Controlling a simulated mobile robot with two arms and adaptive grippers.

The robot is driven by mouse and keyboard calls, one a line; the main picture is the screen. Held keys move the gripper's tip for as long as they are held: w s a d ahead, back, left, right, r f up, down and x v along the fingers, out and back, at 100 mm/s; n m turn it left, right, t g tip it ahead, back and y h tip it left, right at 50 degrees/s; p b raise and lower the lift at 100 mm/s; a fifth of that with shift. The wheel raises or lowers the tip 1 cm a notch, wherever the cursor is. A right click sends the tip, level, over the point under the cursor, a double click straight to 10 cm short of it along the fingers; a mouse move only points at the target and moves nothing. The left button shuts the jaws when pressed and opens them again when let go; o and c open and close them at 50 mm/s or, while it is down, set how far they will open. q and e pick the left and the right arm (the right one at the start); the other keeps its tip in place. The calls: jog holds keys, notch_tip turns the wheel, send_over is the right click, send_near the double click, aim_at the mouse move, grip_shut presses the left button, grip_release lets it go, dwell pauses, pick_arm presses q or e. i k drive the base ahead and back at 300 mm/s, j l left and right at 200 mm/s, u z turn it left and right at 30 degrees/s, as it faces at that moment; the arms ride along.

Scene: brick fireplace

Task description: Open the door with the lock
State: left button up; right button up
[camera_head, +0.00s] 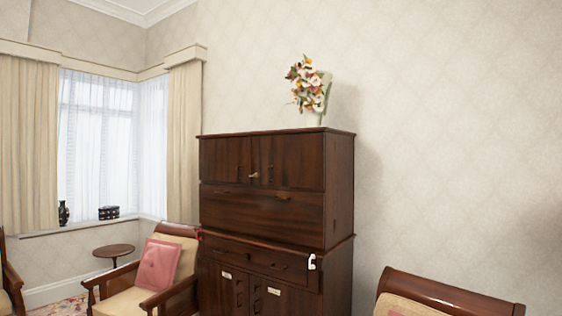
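A dark wooden cabinet (300,215) stands against the wall, right of the armchair. Its upper section has two small doors (228,158), which look shut. A small light-coloured fitting (253,175), perhaps a lock or key, sits where they meet; it is too small to tell. Below is a wide panel (260,212) with dark handles, then a drawer row (262,261). Lower doors (232,287) carry pale plates, and their bottoms are cut off by the picture edge. A small white curved piece (311,261) shows at the drawer row's right end. Neither of my grippers is in view.
An armchair (184,238) with a pink cushion (158,266) stands close to the cabinet's left side. Another wooden chair (445,294) is at the lower right. A vase of flowers (309,88) stands on top. A small round table (113,251) is near the window.

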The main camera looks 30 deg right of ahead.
aim_at(290, 160)
jog(key=i+j+z, duration=0.1)
jog(key=i+z, duration=0.15)
jog(key=i, duration=0.6)
